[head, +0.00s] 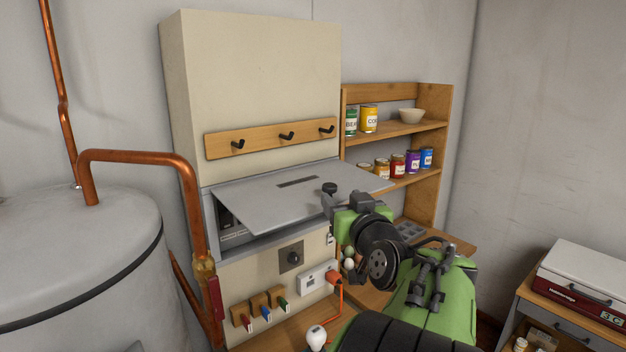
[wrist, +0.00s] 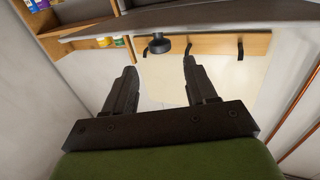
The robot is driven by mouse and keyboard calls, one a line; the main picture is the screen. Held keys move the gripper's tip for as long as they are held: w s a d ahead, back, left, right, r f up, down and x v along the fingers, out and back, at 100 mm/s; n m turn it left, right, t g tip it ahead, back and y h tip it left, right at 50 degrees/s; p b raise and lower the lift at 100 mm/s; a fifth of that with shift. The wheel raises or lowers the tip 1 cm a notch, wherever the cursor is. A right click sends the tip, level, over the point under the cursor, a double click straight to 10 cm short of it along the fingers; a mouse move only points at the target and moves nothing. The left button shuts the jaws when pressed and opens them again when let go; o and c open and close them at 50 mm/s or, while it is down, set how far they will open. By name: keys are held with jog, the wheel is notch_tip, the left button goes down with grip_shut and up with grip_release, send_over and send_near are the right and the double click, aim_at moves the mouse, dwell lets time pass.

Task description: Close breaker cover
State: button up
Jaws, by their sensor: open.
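The breaker cover (head: 275,200) is a flat grey panel on the front of the beige cabinet. It is raised and sticks outward, with the dark opening showing under its left side. A black knob (head: 329,188) shows at its front edge. In the wrist view the cover's grey edge (wrist: 215,18) crosses the top, with the knob (wrist: 158,44) beside it. My gripper (head: 329,205) is at the cover's front right edge. In the wrist view its two dark fingers (wrist: 158,75) are spread, with nothing between them and the knob just past their tips. Contact cannot be told.
A hook board (head: 270,138) is above the cover. A wooden shelf (head: 440,150) with cans and a bowl (head: 411,115) stands to the right. A dial (head: 291,257), a white socket box (head: 318,279) and small coloured switches are below. A tank (head: 80,265) and copper pipe (head: 140,156) are left.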

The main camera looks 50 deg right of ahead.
aim_at(331, 187)
jog(key=p+x, duration=0.2)
jog(key=x, duration=0.5)
jog(key=shift+w+d+r, duration=0.15)
jog(key=shift+w+d, duration=0.05)
jog(key=shift+w, duration=0.05)
jog(key=shift+w+d, duration=0.35)
jog(key=shift+w, duration=0.15)
jog(key=shift+s+a, duration=0.1)
jog(key=shift+c, duration=1)
grip_shut()
